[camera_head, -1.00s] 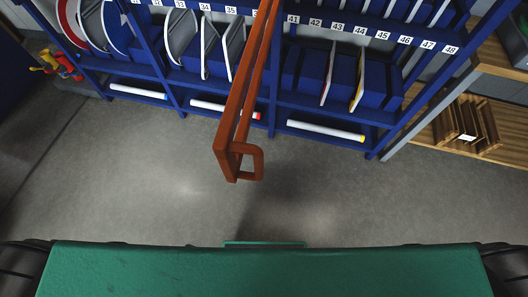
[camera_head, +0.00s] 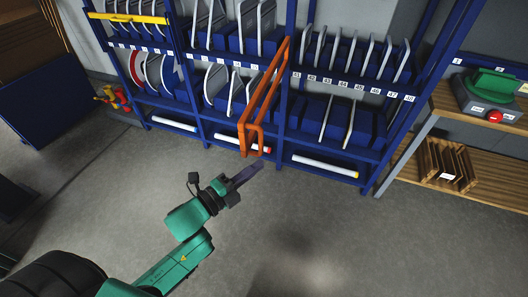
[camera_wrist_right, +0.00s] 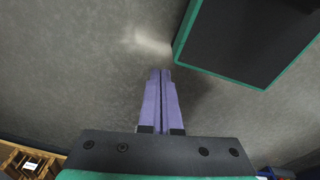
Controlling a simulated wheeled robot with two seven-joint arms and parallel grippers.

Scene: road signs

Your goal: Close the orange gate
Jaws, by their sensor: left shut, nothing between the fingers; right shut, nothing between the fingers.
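The orange gate (camera_head: 262,100) is a narrow bar frame that stands out from the blue shelf rack toward me in the head view. A small loop hangs at its near end, just above the floor in the picture. My left gripper (camera_head: 252,172) is shut and empty. It shows just below the gate's near end, apart from it in the picture; the depth between them is hard to tell. My right gripper (camera_wrist_right: 161,74) shows only in the right wrist view. Its purple fingers are shut with nothing between them, over bare grey floor.
The blue rack (camera_head: 285,130) holds several round and flat signs in numbered slots, with white rolls on its bottom shelf. A wooden bench (camera_head: 480,165) with a brown rack (camera_head: 447,165) stands at the right. The floor in front is clear.

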